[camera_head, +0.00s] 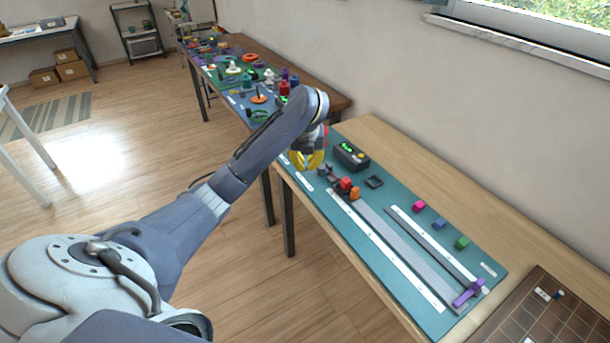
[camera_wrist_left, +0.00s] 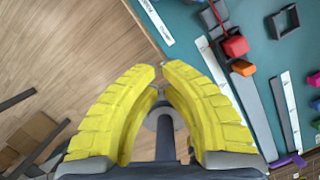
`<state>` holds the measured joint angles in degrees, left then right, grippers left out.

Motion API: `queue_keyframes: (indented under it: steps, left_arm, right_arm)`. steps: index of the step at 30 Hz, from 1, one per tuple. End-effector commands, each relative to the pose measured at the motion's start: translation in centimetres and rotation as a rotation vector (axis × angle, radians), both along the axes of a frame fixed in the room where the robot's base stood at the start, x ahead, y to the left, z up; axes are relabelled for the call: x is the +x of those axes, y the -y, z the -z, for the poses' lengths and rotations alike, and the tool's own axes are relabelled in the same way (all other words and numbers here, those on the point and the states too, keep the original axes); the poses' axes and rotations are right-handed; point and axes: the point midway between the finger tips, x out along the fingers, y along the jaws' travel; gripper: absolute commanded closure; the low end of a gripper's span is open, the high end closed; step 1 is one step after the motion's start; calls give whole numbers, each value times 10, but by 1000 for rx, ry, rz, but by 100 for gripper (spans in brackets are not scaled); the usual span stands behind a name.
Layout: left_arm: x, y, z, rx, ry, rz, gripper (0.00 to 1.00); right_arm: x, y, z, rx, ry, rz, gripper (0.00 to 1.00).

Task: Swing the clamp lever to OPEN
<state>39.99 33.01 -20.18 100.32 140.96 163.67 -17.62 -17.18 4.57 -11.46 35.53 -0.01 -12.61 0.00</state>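I cannot tell which part is the lever, nor read any OPEN mark.
A black box with a green display (camera_head: 351,156) and a dark open frame (camera_head: 374,182) stand behind the blocks. Pink, blue and green cubes (camera_head: 462,243) line the mat's back. A brown gridded board (camera_head: 545,313) is beyond.

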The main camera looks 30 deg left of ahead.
Motion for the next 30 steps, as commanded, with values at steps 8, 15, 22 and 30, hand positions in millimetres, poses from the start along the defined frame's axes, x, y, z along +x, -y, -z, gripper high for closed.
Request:
queue_keyframes:
  steps: [8, 15, 22, 30]
  left_arm:
    - [3, -1, 24, -5, -2, -8, 100]
    - [9, -4, 43, -4, 4, -5, 100]
    - [13, -8, 71, -3, 0, -5, 100]
    - [25, -18, 98, 1, 2, -6, 100]
  right_arm:
    - [0, 0, 0, 0, 0, 0, 56]
    - [0, 0, 0, 0, 0, 0, 56]
    - [0, 0, 0, 0, 0, 0, 56]
    - [0, 0, 0, 0, 0, 0, 56]
